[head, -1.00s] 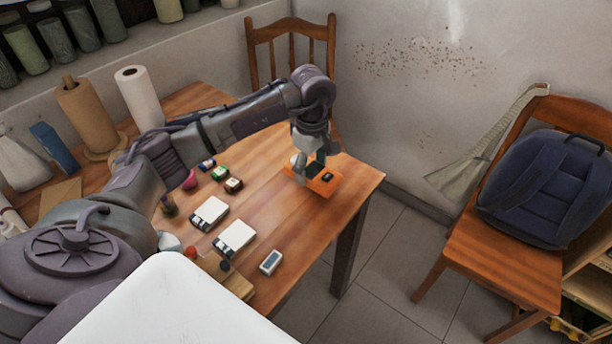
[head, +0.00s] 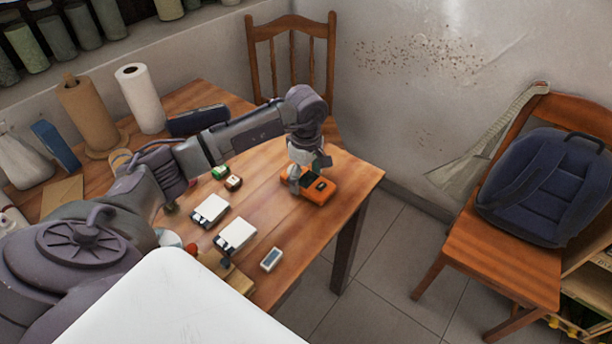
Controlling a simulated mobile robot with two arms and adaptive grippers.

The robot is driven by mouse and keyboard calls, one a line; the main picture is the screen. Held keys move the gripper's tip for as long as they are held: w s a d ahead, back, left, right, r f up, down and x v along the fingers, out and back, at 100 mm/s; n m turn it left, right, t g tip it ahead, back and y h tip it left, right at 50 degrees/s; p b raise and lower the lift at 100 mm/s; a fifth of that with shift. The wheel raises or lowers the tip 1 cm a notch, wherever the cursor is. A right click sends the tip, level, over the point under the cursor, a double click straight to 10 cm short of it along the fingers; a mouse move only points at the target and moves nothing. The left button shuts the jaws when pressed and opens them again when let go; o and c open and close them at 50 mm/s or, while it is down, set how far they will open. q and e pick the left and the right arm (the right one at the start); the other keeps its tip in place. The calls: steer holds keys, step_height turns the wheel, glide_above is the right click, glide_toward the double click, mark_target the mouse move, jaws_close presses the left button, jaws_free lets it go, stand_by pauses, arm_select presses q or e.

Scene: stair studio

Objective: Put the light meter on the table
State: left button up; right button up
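An orange box-shaped device with a dark patch on top (head: 317,196), which I take to be the light meter, is at the right end of the wooden table (head: 283,211). My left gripper (head: 308,172) comes down over it from above, with one finger on its near side and the other on its far side. The fingers look closed on it and hide part of its top. It looks to be at the tabletop; I cannot tell whether its whole underside touches. My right gripper is not in view.
Two white boxes (head: 236,236) and a small grey device with a display (head: 271,259) lie on the table's near half. Paper rolls (head: 141,99) stand at the back left. A chair (head: 290,50) stands behind. A blue backpack (head: 545,187) sits on another chair.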

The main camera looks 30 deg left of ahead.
mark_target(306, 179)
arm_select(q)
steer(key=shift+o, duration=0.3)
steer(key=shift+r, duration=0.25)
step_height(306, 179, up, 12)
steer(key=shift+b, duration=0.35)
steer(key=shift+f, duration=0.2)
